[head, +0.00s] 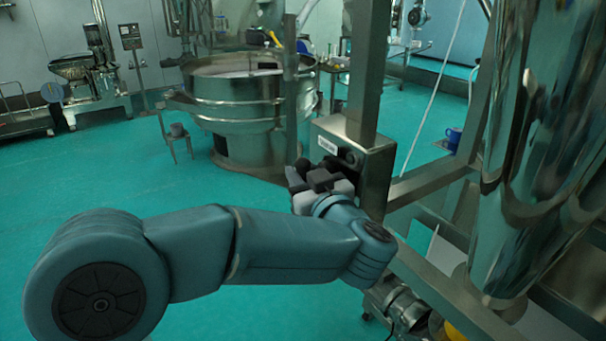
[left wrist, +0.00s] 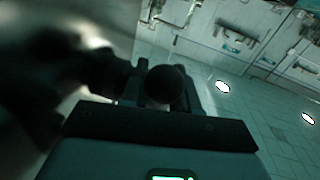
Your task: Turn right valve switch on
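A grey metal control box (head: 376,168) with a white label is fixed to an upright post. Dark round switches (head: 350,156) show on its front face; my gripper hides part of that face. My left gripper (head: 309,173) is right in front of the lower left of the box, with its dark fingers close to the face. I cannot tell whether they touch a switch. In the left wrist view a round black knob-like shape (left wrist: 167,86) shows just beyond the gripper body. My right gripper is not in view.
A large round steel sieve (head: 235,100) stands behind the box at the left. A shiny steel cylinder (head: 535,150) and metal frame beams (head: 430,178) crowd the right side. The green floor (head: 60,190) at the left is open.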

